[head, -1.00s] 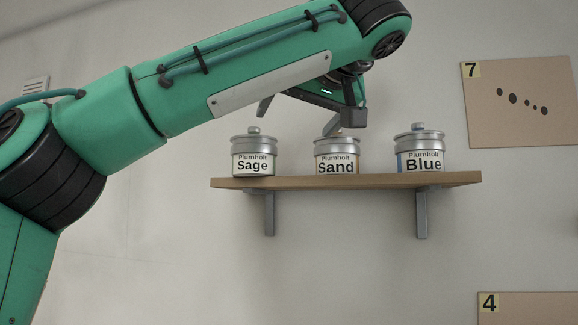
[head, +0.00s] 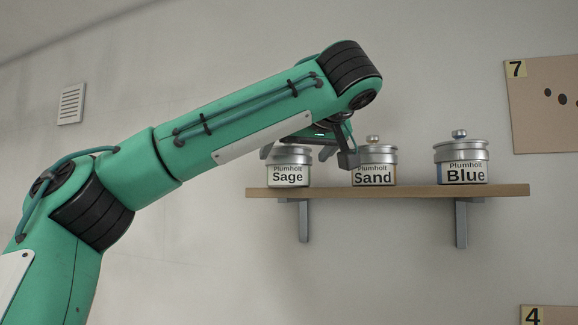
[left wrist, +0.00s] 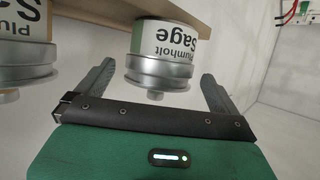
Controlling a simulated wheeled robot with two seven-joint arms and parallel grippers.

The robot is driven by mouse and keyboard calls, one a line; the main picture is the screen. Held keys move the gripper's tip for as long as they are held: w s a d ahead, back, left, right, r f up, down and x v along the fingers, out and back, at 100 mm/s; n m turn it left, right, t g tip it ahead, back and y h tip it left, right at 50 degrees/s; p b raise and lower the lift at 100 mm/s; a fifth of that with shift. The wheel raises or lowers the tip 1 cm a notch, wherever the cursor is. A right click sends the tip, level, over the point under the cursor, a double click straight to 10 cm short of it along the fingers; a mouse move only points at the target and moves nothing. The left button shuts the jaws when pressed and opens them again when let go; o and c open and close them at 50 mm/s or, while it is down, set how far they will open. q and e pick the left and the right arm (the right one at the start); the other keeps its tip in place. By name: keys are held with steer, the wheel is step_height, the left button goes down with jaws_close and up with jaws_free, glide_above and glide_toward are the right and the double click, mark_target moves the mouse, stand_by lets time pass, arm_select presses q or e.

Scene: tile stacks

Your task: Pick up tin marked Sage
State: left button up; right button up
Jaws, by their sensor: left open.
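The tin marked Sage (head: 288,172) stands upright at the left of the wooden shelf, its lid knob hidden behind my left gripper in the head view. My left gripper (head: 306,157) is open above it, one finger at the tin's left and the other between it and the Sand tin. In the left wrist view the Sage tin (left wrist: 168,45) appears upside down, its silver lid between the open fingertips (left wrist: 157,70) with gaps on both sides. My right gripper is not in view.
The Sand tin (head: 374,172) stands close by on the right, near one finger. The Blue tin (head: 461,168) is farther right. The shelf (head: 400,193) is on a plain wall. Boards marked 7 (head: 545,100) and 4 (head: 548,317) hang at the right.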

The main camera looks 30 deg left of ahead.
arm_select(q)
steer(key=p+x, duration=0.2)
steer(key=x, duration=0.1)
steer(key=p+x, duration=0.1)
steer(key=p, duration=0.1)
steer(key=shift+w+a+r, duration=0.15)
steer(key=shift+a+r, duration=0.1)
steer(key=shift+a, duration=0.05)
steer(key=shift+w+a+f, duration=0.15)
steer(key=shift+a+f, duration=0.05)
steer(key=shift+d, duration=0.1)
steer(key=shift+c, duration=0.5)
steer(key=c, duration=0.3)
steer(key=shift+r, duration=0.1)
steer(key=c, duration=1.4)
